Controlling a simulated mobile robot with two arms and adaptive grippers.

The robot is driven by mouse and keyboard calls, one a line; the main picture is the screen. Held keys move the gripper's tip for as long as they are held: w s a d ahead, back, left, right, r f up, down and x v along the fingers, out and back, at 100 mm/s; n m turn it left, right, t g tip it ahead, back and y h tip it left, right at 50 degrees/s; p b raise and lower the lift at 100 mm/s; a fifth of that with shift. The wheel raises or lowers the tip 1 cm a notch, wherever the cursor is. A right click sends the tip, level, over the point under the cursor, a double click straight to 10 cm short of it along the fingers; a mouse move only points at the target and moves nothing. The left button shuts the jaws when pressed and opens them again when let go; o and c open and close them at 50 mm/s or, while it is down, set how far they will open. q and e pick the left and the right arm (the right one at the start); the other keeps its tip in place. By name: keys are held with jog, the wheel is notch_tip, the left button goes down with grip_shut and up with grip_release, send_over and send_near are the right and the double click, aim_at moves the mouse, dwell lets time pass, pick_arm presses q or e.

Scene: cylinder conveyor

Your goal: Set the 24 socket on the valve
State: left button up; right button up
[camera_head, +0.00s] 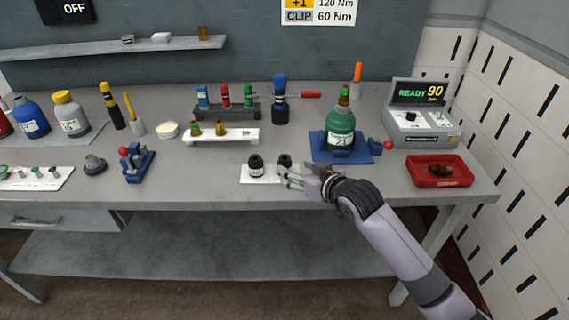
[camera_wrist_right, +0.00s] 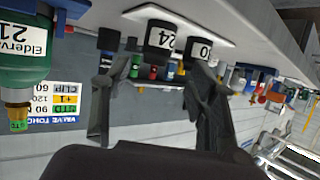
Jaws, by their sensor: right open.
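The 24 socket (camera_wrist_right: 160,38) is a black cylinder with a white label, standing on a small white holder. In the head view it is the right one of two sockets (camera_head: 284,159), partly behind my right gripper. My right gripper (camera_head: 288,177) is open and empty in front of the holder; in the wrist view its fingers (camera_wrist_right: 155,105) lie to either side of the 24 socket, apart from it. The valve (camera_head: 344,95) is brass with a green top, on the green bottle (camera_head: 341,125) to the right. My left gripper is out of view.
The 30 socket (camera_wrist_right: 200,47) stands beside the 24 on the white holder (camera_head: 247,178), near one finger in the wrist view. A blue base (camera_head: 370,150) holds the bottle. A red tray (camera_head: 415,175) and a READY 90 console (camera_head: 420,125) stand at the right.

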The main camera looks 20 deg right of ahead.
aim_at(289, 164)
jog(key=x, duration=0.3)
jog(key=shift+r, duration=0.1)
jog(key=shift+w+p, duration=0.3)
jog(key=shift+w, duration=0.2)
jog(key=x, duration=0.4)
jog(key=shift+w+f, duration=0.1)
jog(key=shift+f, duration=0.15)
jog(key=shift+c, duration=0.5)
grip_shut()
